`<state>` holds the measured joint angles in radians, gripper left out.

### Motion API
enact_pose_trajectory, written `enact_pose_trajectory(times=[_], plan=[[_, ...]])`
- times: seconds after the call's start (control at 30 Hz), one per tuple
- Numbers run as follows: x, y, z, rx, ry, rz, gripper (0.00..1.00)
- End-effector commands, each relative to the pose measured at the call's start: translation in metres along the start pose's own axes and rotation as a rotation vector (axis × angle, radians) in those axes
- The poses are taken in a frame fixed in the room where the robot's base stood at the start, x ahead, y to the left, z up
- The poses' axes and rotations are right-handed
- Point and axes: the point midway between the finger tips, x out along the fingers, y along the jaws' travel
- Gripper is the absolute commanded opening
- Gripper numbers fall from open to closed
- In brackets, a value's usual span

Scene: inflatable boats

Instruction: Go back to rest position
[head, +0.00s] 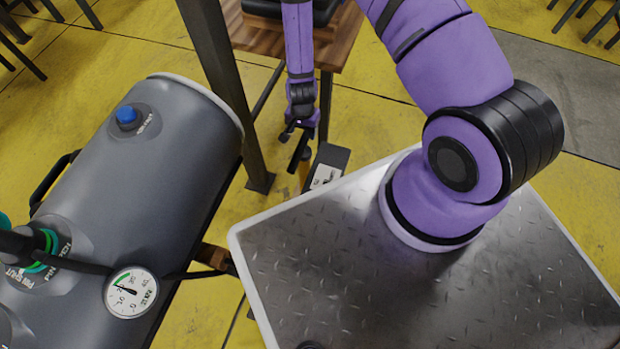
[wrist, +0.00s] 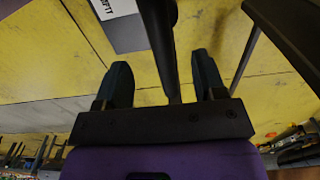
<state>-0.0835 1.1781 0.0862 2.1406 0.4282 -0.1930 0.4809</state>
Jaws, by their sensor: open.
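My gripper (head: 298,133) hangs at the end of my purple arm, pointing down, between the grey tank and the wooden table. In the wrist view my gripper (wrist: 163,85) shows its two dark fingers apart. A dark post or bar (wrist: 160,40) passes behind the gap between them; I cannot tell whether it touches either finger. A small dark box with a white label (head: 328,170) stands just below and right of the gripper in the head view.
A grey tank (head: 130,190) with a blue cap (head: 127,114) and a pressure gauge (head: 131,292) fills the left. Yellow floor (head: 390,115) is open at the right.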

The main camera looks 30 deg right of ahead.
Motion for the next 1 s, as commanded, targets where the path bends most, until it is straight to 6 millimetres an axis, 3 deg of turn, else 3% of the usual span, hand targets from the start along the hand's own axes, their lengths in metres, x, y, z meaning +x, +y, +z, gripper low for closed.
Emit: enact_pose_trajectory(times=[0.27, 0.43, 0.7, 1.0], plan=[[-0.001, 0.000, 0.000, -0.001, 0.000, -0.001, 0.64], [-0.024, -0.010, -0.009, -0.021, 0.005, -0.021, 0.64], [-0.116, -0.036, -0.034, -0.112, 0.022, -0.088, 0.64], [-0.225, -0.046, -0.049, -0.223, 0.054, -0.152, 0.64]])
